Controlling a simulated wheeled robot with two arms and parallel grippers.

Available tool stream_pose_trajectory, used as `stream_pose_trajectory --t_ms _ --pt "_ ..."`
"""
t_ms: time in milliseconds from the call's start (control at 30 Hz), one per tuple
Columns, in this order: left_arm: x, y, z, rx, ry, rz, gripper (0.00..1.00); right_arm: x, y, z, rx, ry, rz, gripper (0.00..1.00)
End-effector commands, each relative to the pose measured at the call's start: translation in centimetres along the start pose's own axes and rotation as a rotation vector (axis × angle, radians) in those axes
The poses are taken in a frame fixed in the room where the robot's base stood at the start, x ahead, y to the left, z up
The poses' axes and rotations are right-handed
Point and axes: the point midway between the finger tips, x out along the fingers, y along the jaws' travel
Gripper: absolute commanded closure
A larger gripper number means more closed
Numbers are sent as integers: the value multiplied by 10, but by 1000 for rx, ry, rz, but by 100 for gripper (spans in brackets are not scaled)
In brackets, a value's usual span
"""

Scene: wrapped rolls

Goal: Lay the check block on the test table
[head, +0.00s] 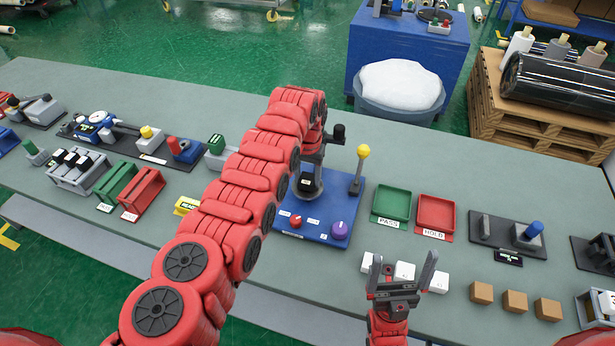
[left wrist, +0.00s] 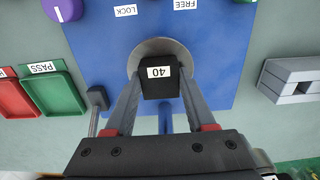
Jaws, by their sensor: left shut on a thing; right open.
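The check block, a small black block labelled 40 (left wrist: 160,85), is between the fingers of my left gripper (left wrist: 160,95). In the head view the dark block (head: 305,184) shows at the end of my left arm. My left gripper (head: 309,172) is shut on it. The test table, a round grey disc (left wrist: 150,47) on a blue base (head: 340,205), lies directly under the block. I cannot tell whether the block touches the disc. My right gripper (head: 394,280) is open and empty, low at the front, over the bench near white cubes (head: 404,271).
The blue base carries a red knob (head: 295,221), a purple knob (head: 340,230) and a yellow-topped lever (head: 363,152). A green PASS tray (head: 391,203) and a red HOLD tray (head: 436,213) stand to its right. Several brown boxes (head: 515,301) sit at the front right.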

Motion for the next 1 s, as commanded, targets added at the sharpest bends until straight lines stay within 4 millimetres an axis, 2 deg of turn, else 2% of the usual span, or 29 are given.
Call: stream_pose_trajectory --t_ms 33,200,500,667,833,1000 --pt "0 0 0 0 0 0 41 0 0 0 0 0 0 0" --pt "0 0 0 0 0 0 11 0 0 0 0 0 0 0" --pt "-1 0 0 0 0 0 10 0 0 0 0 0 0 0" --pt "-10 0 -1 -1 2 0 10 6 0 -1 0 0 0 0" --pt "-36 -1 -2 -1 6 0 10 20 1 -3 0 0 0 0" --pt "-72 0 -2 0 7 0 10 21 1 -4 0 0 0 0"
